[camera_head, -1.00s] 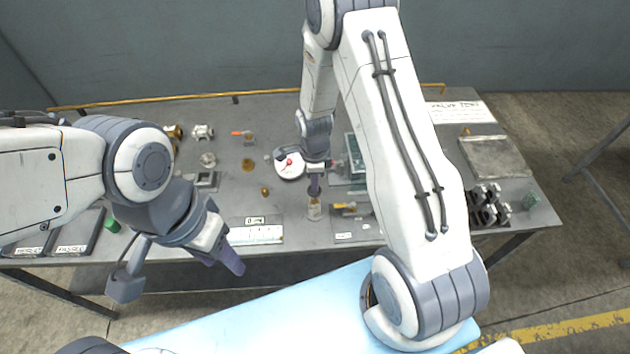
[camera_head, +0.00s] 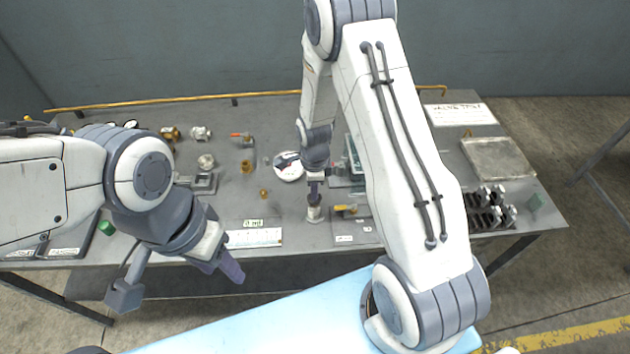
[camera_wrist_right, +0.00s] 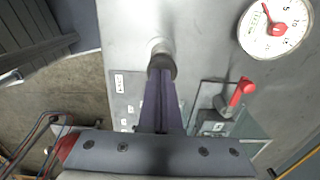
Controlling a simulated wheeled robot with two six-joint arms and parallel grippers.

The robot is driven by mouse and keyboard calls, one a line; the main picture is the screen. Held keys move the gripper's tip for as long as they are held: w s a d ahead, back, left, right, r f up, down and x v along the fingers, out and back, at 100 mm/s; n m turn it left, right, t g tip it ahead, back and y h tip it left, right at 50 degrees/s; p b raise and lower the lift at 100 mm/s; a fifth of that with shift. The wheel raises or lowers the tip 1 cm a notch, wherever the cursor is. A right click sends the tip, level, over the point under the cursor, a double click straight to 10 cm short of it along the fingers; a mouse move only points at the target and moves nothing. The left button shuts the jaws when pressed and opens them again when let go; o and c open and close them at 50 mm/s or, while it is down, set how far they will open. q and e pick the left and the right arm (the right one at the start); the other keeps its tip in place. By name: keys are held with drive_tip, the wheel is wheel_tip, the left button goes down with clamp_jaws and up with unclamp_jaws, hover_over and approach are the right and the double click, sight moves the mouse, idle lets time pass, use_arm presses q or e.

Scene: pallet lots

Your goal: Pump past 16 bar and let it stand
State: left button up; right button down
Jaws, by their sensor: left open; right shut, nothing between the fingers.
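In the right wrist view the gauge (camera_wrist_right: 258,38) shows a red needle pointing to the upper left; I cannot read an exact value. A short upright plunger with a dark round cap (camera_wrist_right: 160,66) stands on the bench; its base (camera_head: 314,213) shows in the head view. My right gripper (camera_head: 315,192) is shut and empty, its fingertips at the cap from above. A red-handled valve (camera_wrist_right: 241,92) is beside it. My left gripper (camera_head: 230,270) is open and empty before the table's front edge.
A clear-walled tank (camera_head: 354,160) is right of the gauge, partly behind my right arm. Several brass and steel fittings (camera_head: 205,161) lie to the left. A yellow-handled valve (camera_head: 346,208) and a white label card (camera_head: 255,238) lie near the front edge.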

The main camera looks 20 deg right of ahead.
wheel_tip(320, 180, up, 5)
drive_tip(key=p, duration=0.3)
drive_tip(key=shift+s+f+p, duration=0.1)
drive_tip(key=shift+f+p, duration=0.1)
drive_tip(key=shift+p, duration=0.2)
drive_tip(key=shift+r+b, duration=0.25)
drive_tip(key=shift+b, duration=0.5)
wheel_tip(320, 180, up, 9)
drive_tip(key=b, duration=0.2)
drive_tip(key=s+a+r+n+b, duration=0.3)
drive_tip(key=s+a+n+b, duration=0.2)
drive_tip(key=s+a+n, duration=0.85)
drive_tip(key=s+f+n+y+b, duration=0.1)
drive_tip(key=s+n+b, duration=0.2)
drive_tip(key=s+n, duration=0.7)
drive_tip(key=n, duration=0.5)
drive_tip(key=shift+a, duration=0.3)
